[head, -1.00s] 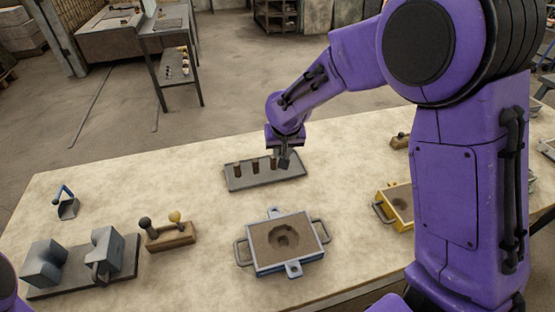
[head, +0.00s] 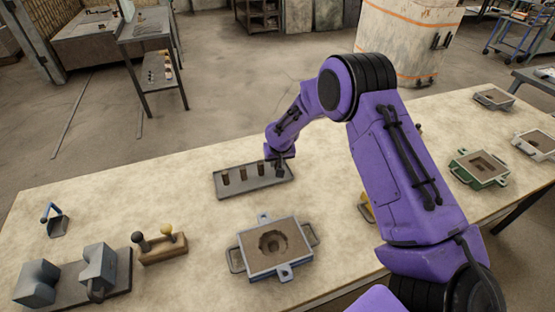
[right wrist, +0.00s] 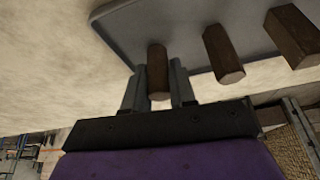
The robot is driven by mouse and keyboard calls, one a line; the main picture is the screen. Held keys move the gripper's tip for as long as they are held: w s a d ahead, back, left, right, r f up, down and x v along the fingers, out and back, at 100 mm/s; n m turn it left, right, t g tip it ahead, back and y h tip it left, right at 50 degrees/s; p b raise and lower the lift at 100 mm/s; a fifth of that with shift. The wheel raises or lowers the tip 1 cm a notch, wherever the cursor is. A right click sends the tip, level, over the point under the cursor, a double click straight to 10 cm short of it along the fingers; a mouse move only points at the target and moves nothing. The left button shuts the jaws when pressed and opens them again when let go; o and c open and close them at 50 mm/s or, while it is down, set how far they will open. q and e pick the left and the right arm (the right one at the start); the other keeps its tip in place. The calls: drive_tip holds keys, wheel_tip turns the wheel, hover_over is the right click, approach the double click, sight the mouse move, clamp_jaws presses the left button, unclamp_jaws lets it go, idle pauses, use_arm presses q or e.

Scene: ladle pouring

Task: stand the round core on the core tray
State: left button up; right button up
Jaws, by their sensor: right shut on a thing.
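The core tray (head: 222,193) is a grey plate on the table, with a row of brown cores (head: 243,174) standing on it. My right gripper (head: 280,170) is at the tray's right end in the head view. In the right wrist view, my right gripper (right wrist: 159,88) is shut on the round core (right wrist: 157,72), a brown cylinder between its two grey fingers. The core overlaps the edge of the tray (right wrist: 185,35) there; I cannot tell whether it touches the tray. Two angular cores (right wrist: 224,54) stand beside it. My left gripper is out of view.
A grey moulding box (head: 255,252) with sand stands in front of the tray. A wooden block with knobs (head: 162,248), grey blocks (head: 98,266) and a blue-handled scoop (head: 56,224) are at left. A green box (head: 482,167) is at right. The table left of the tray is clear.

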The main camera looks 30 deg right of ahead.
drive_tip(key=shift+f, duration=0.15)
drive_tip(key=o, duration=0.5)
drive_tip(key=b+v, duration=0.1)
drive_tip(key=v, duration=1.1)
